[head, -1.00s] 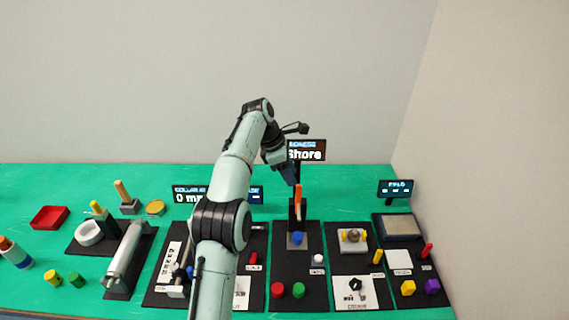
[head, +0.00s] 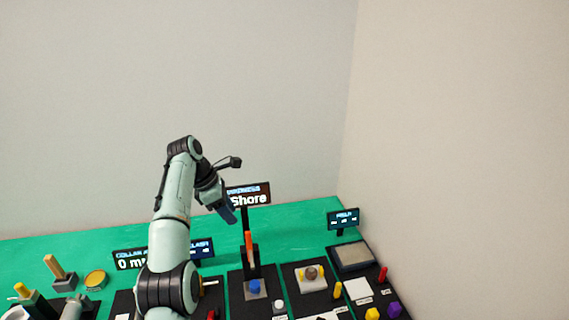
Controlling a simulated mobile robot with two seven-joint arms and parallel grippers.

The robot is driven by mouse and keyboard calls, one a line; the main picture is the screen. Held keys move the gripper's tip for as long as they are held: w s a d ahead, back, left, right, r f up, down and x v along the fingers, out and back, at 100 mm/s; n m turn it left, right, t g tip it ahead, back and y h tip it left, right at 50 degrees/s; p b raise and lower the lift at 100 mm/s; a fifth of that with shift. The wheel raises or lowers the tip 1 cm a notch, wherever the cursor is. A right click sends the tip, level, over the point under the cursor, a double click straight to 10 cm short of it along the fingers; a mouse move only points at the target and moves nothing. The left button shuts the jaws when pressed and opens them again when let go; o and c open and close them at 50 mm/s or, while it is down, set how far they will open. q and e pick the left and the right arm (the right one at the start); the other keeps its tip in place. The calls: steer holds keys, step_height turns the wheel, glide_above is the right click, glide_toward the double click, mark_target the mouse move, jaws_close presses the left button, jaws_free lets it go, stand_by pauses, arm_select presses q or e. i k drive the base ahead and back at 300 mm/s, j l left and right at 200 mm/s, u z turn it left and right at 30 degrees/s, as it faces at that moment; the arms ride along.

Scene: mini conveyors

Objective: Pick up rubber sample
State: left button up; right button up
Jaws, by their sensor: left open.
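My left gripper (head: 230,215) is open, points down and hangs above and behind the bench station, just left of the display. It is apart from the blue piece. The gap between its fingers is hard to see. My right gripper is out of view.
To the right are a station with yellow clamps (head: 311,273), a grey plate (head: 352,256), a small display (head: 343,219) and a purple block (head: 394,309). A yellow disc (head: 95,279) lies at left.

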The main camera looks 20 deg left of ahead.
mark_target(255, 286)
steer(key=k, duration=1.5)
